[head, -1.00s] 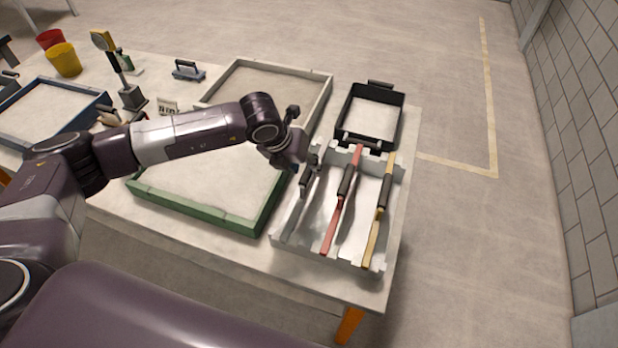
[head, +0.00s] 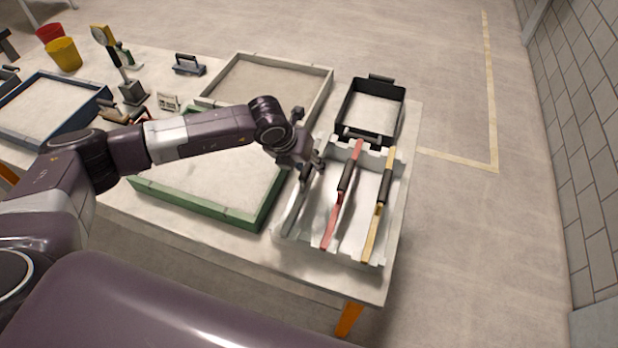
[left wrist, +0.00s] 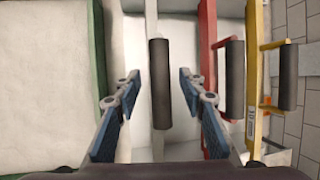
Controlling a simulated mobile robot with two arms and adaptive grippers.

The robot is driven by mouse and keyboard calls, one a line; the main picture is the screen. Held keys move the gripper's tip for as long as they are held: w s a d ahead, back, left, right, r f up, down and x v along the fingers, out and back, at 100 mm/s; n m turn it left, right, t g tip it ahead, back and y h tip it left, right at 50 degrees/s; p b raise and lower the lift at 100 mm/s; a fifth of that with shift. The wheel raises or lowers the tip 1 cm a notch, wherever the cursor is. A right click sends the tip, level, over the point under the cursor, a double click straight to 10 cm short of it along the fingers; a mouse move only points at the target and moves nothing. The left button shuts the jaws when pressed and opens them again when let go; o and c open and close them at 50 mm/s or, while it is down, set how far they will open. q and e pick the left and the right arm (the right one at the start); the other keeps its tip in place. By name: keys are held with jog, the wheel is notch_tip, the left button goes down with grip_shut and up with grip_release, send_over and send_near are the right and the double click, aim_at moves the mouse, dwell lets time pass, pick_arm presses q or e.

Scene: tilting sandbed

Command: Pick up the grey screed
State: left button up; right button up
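The grey screed (head: 295,213) lies in the leftmost slots of a white rack (head: 283,238). In the left wrist view its dark handle (left wrist: 159,95) stands upright in the picture, between my fingers. My left gripper (head: 311,174) is over this handle and hides most of it in the head view. In the left wrist view the left gripper (left wrist: 159,78) is open, with a gap on each side of the handle. How far the fingertips are above or around the handle is hard to tell. My right gripper is in neither view.
A red screed (head: 331,224) and a yellow screed (head: 373,232) lie to the right in the same rack. A black tray (head: 346,108) stands behind it. A green-framed sandbed (head: 190,203) is close on the left, with a pale-framed one (head: 325,88) behind.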

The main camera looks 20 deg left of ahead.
pick_arm(q)
jog(key=shift+f, duration=0.15)
jog(key=shift+c, duration=0.3)
grip_shut()
